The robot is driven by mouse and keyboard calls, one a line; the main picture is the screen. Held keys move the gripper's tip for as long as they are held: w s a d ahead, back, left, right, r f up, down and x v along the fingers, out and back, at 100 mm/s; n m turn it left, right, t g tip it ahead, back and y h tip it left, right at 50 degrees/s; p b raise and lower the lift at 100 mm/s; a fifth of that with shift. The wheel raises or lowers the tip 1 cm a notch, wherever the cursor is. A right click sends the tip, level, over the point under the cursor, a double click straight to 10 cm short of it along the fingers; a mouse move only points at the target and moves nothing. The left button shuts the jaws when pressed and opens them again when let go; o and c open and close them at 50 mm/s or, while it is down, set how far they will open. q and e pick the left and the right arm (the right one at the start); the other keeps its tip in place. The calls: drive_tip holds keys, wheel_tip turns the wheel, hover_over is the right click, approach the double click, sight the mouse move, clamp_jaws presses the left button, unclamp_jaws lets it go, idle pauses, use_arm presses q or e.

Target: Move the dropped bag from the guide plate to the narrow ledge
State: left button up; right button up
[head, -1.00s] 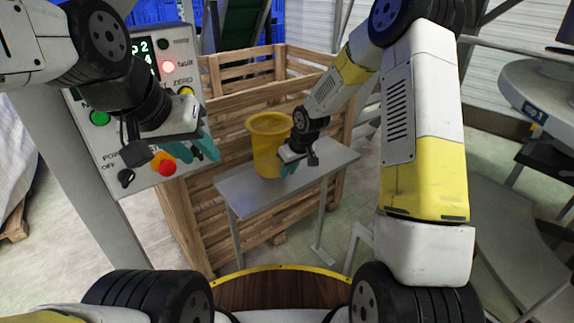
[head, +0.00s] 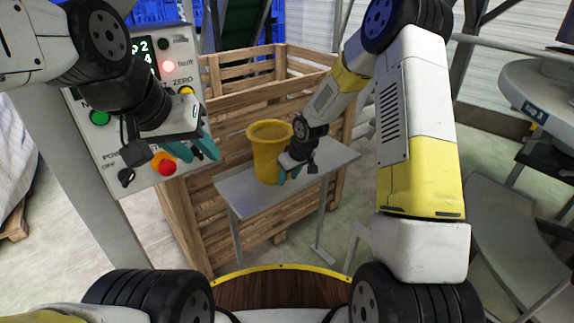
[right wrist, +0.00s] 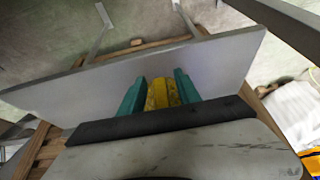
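The only thing in view that could be the bag is a yellow, bucket-shaped container (head: 268,155) with a round open rim. It is upright at the narrow grey ledge (head: 235,195), its base at or just above the surface; I cannot tell which. My right gripper (head: 287,174) is at its lower right side. In the right wrist view, yellow material (right wrist: 162,93) fills the gap between the teal fingers of this gripper (right wrist: 160,92), over the grey ledge (right wrist: 225,60). My left gripper (head: 193,150) is open and empty before the control panel. I cannot identify the guide plate.
A slatted wooden crate (head: 185,215) stands behind the ledge. The control panel (head: 140,180) at the left has a red button (head: 167,168) close to my left gripper. A round grey table (head: 535,90) stands at the right. The ledge's right end is clear.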

drive_tip(key=s+d+r+m, duration=0.1)
drive_tip(key=s+d+r, duration=0.2)
drive_tip(key=s+r, duration=0.35)
drive_tip(key=s+d+r+m+t+h, duration=0.1)
drive_tip(key=s+d+r, duration=0.2)
drive_tip(key=r, duration=0.7)
drive_tip(key=s+d+r+m, duration=0.1)
drive_tip(key=s+d+r, duration=0.2)
drive_tip(key=s+r, duration=0.35)
drive_tip(key=s+d+r+m+t, duration=0.1)
drive_tip(key=s+r, duration=0.6)
drive_tip(key=s, duration=0.7)
drive_tip(key=d+m, duration=0.1)
drive_tip(key=m, duration=0.1)
drive_tip(key=shift+s+d+r+m+t+y, duration=0.15)
drive_tip(key=shift+s+m+t+y, duration=0.15)
drive_tip(key=shift+d, duration=0.1)
